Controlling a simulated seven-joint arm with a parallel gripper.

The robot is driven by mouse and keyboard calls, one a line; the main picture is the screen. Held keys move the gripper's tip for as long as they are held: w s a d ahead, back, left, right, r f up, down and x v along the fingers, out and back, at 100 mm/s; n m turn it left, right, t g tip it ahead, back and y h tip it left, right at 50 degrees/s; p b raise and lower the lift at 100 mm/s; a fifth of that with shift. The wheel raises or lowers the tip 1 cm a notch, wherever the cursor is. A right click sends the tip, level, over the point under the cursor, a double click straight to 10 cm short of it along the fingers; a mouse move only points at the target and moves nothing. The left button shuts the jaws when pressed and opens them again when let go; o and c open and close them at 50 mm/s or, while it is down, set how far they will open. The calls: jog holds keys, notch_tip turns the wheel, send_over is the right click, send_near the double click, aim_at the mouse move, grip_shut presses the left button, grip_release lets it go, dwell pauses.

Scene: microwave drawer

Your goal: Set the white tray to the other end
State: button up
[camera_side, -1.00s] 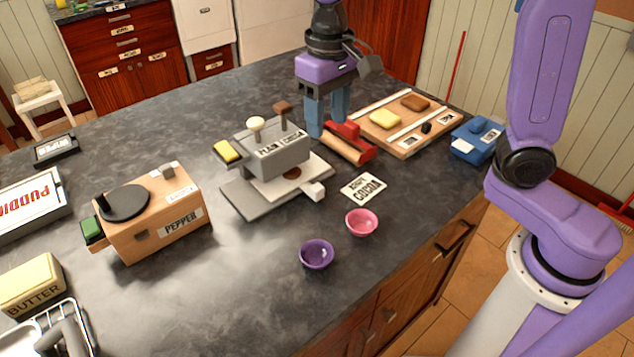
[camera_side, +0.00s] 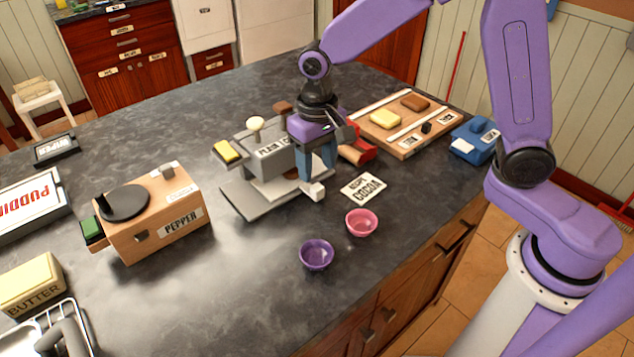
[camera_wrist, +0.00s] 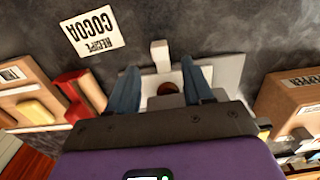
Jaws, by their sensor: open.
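The white tray (camera_wrist: 150,82) lies at the foot of a grey dispenser (camera_side: 262,160), with a brown round patch on it. Its white block handle (camera_side: 313,191) sticks out at the front and also shows in the wrist view (camera_wrist: 160,54). My gripper (camera_side: 314,172) is open and points down over the tray, just behind the handle in the side view. In the wrist view my two fingers (camera_wrist: 159,70) stand on either side of the tray's handle end, with nothing gripped. My gripper hides part of the tray in the side view.
A pink bowl (camera_side: 361,223), a purple bowl (camera_side: 317,254) and a cocoa recipe card (camera_side: 363,188) lie in front. A red-and-wood piece (camera_side: 357,150) and a wooden board (camera_side: 402,120) are to the right. A pepper box (camera_side: 160,220) stands left.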

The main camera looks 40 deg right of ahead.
aim_at(316, 187)
notch_tip(316, 187, down, 6)
jog(key=shift+r, duration=0.1)
dwell(0.4)
grip_shut()
